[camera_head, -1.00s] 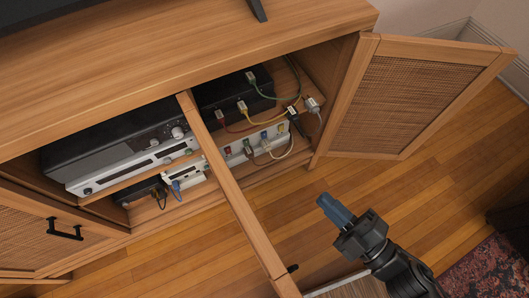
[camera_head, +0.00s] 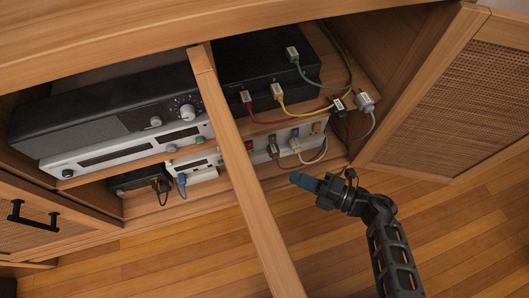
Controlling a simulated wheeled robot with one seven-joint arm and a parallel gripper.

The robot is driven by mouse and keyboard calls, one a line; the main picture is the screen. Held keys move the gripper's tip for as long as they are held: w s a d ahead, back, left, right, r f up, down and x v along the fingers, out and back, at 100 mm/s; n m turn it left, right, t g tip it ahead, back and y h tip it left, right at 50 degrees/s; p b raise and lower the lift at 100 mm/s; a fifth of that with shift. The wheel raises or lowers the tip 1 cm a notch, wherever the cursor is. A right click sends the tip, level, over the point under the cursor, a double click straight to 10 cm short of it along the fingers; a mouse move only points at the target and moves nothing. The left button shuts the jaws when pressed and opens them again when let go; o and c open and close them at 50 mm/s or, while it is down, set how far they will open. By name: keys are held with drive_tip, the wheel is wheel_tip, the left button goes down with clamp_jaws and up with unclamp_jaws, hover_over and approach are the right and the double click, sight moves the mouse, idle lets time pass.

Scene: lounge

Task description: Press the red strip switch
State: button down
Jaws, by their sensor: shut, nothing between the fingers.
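A white power strip (camera_head: 316,144) lies on the lower shelf of the open cabinet, with coloured switches along it. The red strip switch (camera_head: 249,145) is at its visible left end, close beside the open door's edge and small in view. A blue switch (camera_head: 295,132) and a yellow switch (camera_head: 317,127) sit farther right. A brown plug (camera_head: 273,151) and a beige plug (camera_head: 295,146) are in the strip. My gripper (camera_head: 299,180) is shut and empty, with blue fingertips pointing left. It shows in front of the cabinet, below and right of the red switch in the picture, apart from it.
An open door edge (camera_head: 240,170) crosses the view just left of the red switch. Another open door (camera_head: 440,110) stands right. Red, yellow and green cables hang from a black box (camera_head: 262,75) above the strip. A receiver (camera_head: 100,125) is at left. Wood floor (camera_head: 330,250) is clear.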

idle(0.3)
drive_tip(key=b, duration=0.3)
approach(248, 149)
drive_tip(key=s+a, duration=0.1)
drive_tip(key=a, duration=0.2)
drive_tip(key=shift+w+a+f+b, duration=0.1)
drive_tip(key=shift+w+a+b, duration=0.2)
drive_tip(key=shift+w, duration=0.35)
drive_tip(key=shift+w+a+f+b, duration=0.15)
drive_tip(key=shift+w+a, duration=0.1)
drive_tip(key=shift+w, duration=0.4)
drive_tip(key=shift+w+a+f+b, duration=0.1)
drive_tip(key=shift+w+a+b, duration=0.2)
drive_tip(key=shift+w, duration=0.4)
drive_tip(key=shift+s, duration=0.1)
